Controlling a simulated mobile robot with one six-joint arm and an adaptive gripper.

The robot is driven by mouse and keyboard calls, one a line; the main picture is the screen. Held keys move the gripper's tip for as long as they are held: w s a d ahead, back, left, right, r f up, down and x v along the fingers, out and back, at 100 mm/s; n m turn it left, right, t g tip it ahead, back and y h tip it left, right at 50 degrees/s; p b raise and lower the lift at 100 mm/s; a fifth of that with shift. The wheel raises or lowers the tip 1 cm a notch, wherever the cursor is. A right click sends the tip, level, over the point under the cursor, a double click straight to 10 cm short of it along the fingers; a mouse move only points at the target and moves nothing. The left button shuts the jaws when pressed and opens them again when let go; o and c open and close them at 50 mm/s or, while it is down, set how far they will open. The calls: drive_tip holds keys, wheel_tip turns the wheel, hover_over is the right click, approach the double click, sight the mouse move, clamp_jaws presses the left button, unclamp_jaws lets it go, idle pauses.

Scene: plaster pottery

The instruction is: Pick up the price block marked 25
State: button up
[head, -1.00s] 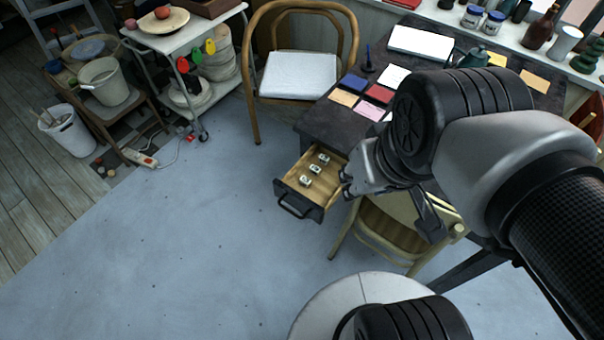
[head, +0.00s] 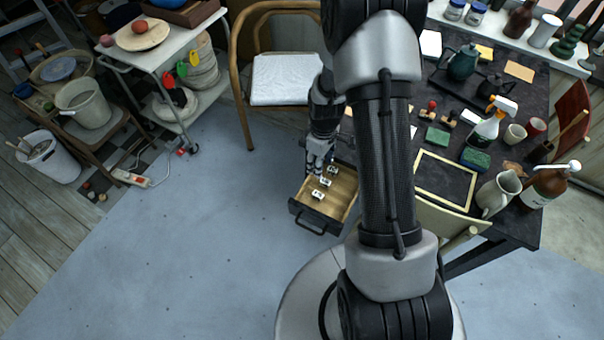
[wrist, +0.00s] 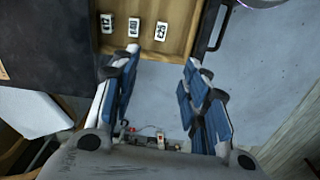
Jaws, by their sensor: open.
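The open wooden drawer (head: 344,196) holds three small white price blocks in a row; its wall also shows in the wrist view (wrist: 180,12). The block nearest the drawer's handle (wrist: 161,31) seems to read 25, upside down; in the head view it is the front block (head: 318,194). The middle block (wrist: 134,27) and the far block (wrist: 107,20) have marks I cannot read surely. My gripper (wrist: 161,58) is open and empty, its blue-padded fingers apart. In the head view my gripper (head: 315,170) hangs over the drawer's left side, near the blocks.
The drawer's dark handle (head: 308,222) faces the open floor (head: 200,250). A bentwood chair (head: 288,78) stands behind. The dark table (head: 505,160) carries a spray bottle (head: 492,122), a jug (head: 498,194) and several other wares. A pale chair back (head: 440,222) is right of the drawer.

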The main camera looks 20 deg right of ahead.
drive_tip(key=b, duration=0.4)
hover_over(318, 194)
wheel_tip(318, 194, down, 14)
drive_tip(key=shift+a+f, duration=0.15)
drive_tip(key=shift+f, duration=0.1)
drive_tip(key=f+b, duration=0.1)
drive_tip(key=f, duration=0.4)
drive_tip(key=shift+s+d+f+b, duration=0.1)
drive_tip(key=shift+d+f+b, duration=0.1)
drive_tip(key=shift+b, duration=0.15)
drive_tip(key=shift+r, duration=0.15)
drive_tip(key=shift+c, duration=0.6)
drive_tip(key=c, duration=0.7)
drive_tip(key=shift+r, duration=0.1)
drive_tip(key=shift+c, duration=0.2)
